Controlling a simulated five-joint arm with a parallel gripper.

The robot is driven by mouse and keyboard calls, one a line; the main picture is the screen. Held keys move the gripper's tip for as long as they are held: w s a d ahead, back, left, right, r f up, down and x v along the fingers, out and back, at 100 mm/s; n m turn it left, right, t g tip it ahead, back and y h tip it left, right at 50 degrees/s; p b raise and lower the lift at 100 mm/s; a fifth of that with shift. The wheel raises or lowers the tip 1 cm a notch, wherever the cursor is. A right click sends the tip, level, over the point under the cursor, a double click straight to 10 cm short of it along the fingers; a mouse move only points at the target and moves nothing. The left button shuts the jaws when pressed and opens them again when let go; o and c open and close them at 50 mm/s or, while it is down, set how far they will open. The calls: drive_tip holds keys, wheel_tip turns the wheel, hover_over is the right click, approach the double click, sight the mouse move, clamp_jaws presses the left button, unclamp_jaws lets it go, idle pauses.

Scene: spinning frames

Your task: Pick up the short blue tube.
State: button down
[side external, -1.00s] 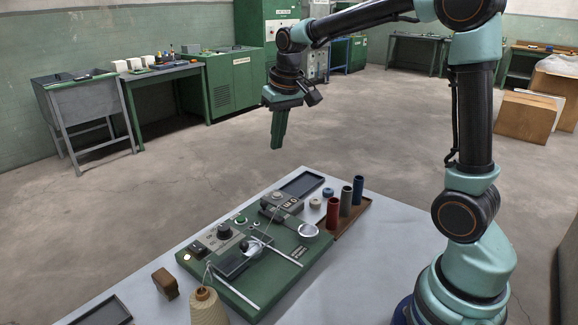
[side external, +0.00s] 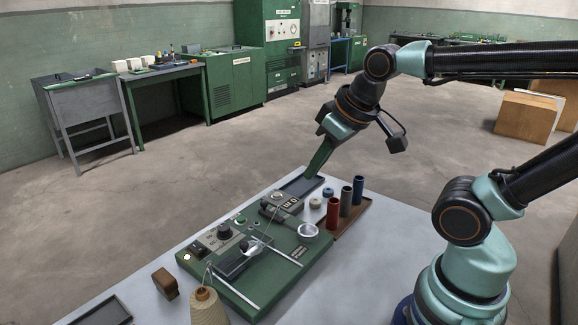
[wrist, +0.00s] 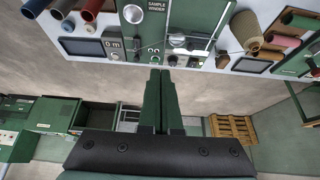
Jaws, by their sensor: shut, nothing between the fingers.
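The short blue tube (side external: 328,192) is a small blue ring-like piece standing on the white table near its far edge, beside a short cream tube (side external: 315,203). In the wrist view the short blue tube (wrist: 67,26) is at the upper left, near the dark tray. My gripper (side external: 309,174) is shut and empty. Its green fingers tilt down to the left over the far end of the table, to the left of the short blue tube and apart from it. In the wrist view the closed fingertips (wrist: 160,73) are near the centre, below the table edge.
Tall red (side external: 333,214), green-grey (side external: 346,201) and blue (side external: 358,189) tubes stand in a brown tray right of the short tubes. A dark shallow tray (side external: 290,188) lies left of them. The green winder (side external: 262,262) fills the middle; a thread cone (side external: 207,308) stands in front.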

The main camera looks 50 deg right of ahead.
drive_tip(key=shift+c, duration=2.1)
unclamp_jaws()
drive_tip(key=m+g, duration=0.6)
drive_tip(key=m, duration=1.4)
hover_over(358, 188)
drive_tip(key=w+d, duration=0.1)
drive_tip(key=d, duration=0.1)
drive_tip(key=f, duration=1)
drive_tip(key=shift+w+a, duration=0.2)
drive_tip(key=f, duration=0.6)
drive_tip(key=shift+s+d+f, duration=0.1)
drive_tip(key=shift+d+f, duration=0.1)
drive_tip(key=shift+s+a+f, duration=0.1)
drive_tip(key=shift+a+f, duration=0.05)
drive_tip(key=shift+f, duration=1.35)
drive_tip(key=shift+s+a+f, duration=0.1)
drive_tip(key=shift+f, duration=1.4)
